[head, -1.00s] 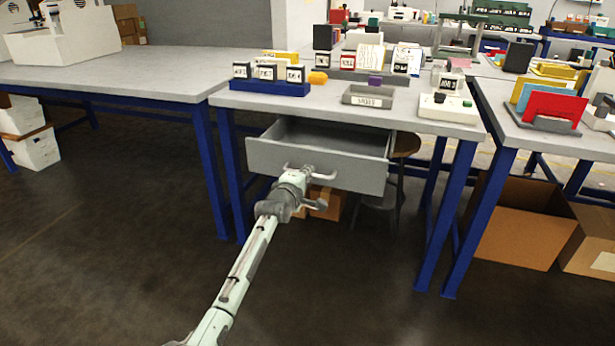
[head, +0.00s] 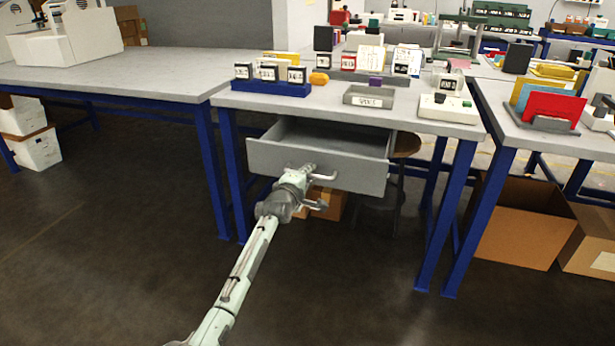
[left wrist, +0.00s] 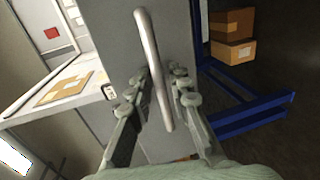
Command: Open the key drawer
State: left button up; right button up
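The grey drawer (head: 320,165) under the middle workbench stands pulled out. Its hollow inside shows behind the front panel in the head view. A metal bar handle (head: 327,177) sits on its front. My left gripper (head: 303,172) is at the handle. In the left wrist view the handle (left wrist: 150,55) runs lengthwise between my two fingers (left wrist: 160,85), against the grey drawer front (left wrist: 112,35). The fingers are apart, with a gap showing beside the bar. I cannot tell whether either finger touches it. My right gripper is not in view.
The workbench (head: 235,98) has blue legs and carries a blue rack (head: 270,89), a grey tray (head: 369,97) and a white block (head: 447,108). A stool (head: 405,145) and a box (head: 328,203) stand below or behind the drawer. The floor in front is clear.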

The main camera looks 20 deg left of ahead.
pick_arm(q)
jog(key=v, duration=1.2)
jog(key=s+f+m+g, duration=0.6)
jog(key=s+f+m, duration=0.3)
jog(key=s+f, duration=0.8)
jog(key=s+a+f+m+g, duration=0.1)
jog(key=s+f+m+g, duration=0.1)
jog(key=s, duration=0.5)
jog(key=s+a+f+m+g+y, duration=0.1)
jog(key=s+f+m+g, duration=0.1)
jog(key=s+f+m, duration=0.2)
jog(key=s+a+f+m+g+y, duration=0.1)
jog(key=s+f+m, duration=0.3)
jog(key=s, duration=0.6)
jog(key=shift+s+a+f+g, duration=0.25)
jog(key=shift+a+f+g, duration=0.05)
jog(key=shift+f+g, duration=0.4)
